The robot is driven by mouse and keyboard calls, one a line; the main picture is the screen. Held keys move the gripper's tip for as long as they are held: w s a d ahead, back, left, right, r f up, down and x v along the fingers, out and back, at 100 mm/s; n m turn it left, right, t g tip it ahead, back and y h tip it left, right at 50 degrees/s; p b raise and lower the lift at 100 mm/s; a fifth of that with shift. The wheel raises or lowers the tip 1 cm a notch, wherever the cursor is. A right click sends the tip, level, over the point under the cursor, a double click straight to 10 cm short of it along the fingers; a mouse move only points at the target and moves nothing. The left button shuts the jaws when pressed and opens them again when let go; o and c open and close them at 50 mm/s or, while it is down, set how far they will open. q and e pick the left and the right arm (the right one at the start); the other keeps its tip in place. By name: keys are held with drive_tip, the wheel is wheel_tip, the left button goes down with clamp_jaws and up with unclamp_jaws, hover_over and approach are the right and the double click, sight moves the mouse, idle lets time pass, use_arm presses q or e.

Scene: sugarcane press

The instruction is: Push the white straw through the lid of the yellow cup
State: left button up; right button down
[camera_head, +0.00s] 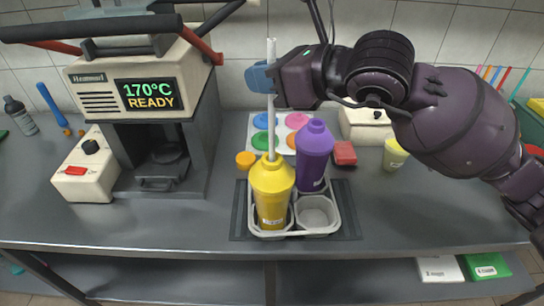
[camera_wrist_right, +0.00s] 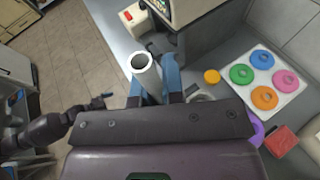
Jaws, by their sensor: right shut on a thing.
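The white straw (camera_head: 271,115) stands nearly upright in the head view. My right gripper (camera_head: 264,77), with blue fingertips, is shut on its upper part. Its lower end meets the top of the yellow cup's lid (camera_head: 271,162); I cannot tell whether it has entered the lid. The yellow cup (camera_head: 271,200) stands in the left front compartment of a grey holder (camera_head: 318,233). The right wrist view shows the straw's open top end (camera_wrist_right: 143,64) between the blue fingers (camera_wrist_right: 154,84). My left gripper (camera_wrist_right: 100,102) appears small at the left there; its fingers are unclear.
A purple cup (camera_head: 313,158) stands behind and right of the yellow one; the front right compartment (camera_head: 317,211) is empty. A press (camera_head: 150,100) reading "170°C READY" stands left. A tray of coloured lids (camera_head: 254,139) lies behind.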

sight(265, 155)
use_arm(q)
wheel_tip(265, 155, down, 6)
drive_tip(key=s+g+b, duration=0.1)
drive_tip(key=s+b, duration=0.1)
drive_tip(key=b, duration=0.1)
drive_tip(key=shift+s+b, duration=0.35)
drive_tip(key=shift+b, duration=0.05)
use_arm(e)
drive_tip(key=shift+f, duration=5.95)
drive_tip(key=c, duration=1.1)
unclamp_jaws()
drive_tip(key=shift+c, duration=0.2)
use_arm(q)
drive_tip(key=shift+w, duration=0.1)
use_arm(e)
drive_tip(key=shift+r, duration=0.15)
use_arm(q)
wheel_tip(265, 155, up, 7)
drive_tip(key=w+t+p, duration=0.1)
drive_tip(key=w+p, duration=0.1)
drive_tip(key=p, duration=0.2)
drive_tip(key=shift+w+f, duration=0.2)
drive_tip(key=shift+w, duration=0.1)
use_arm(e)
wheel_tip(265, 155, up, 7)
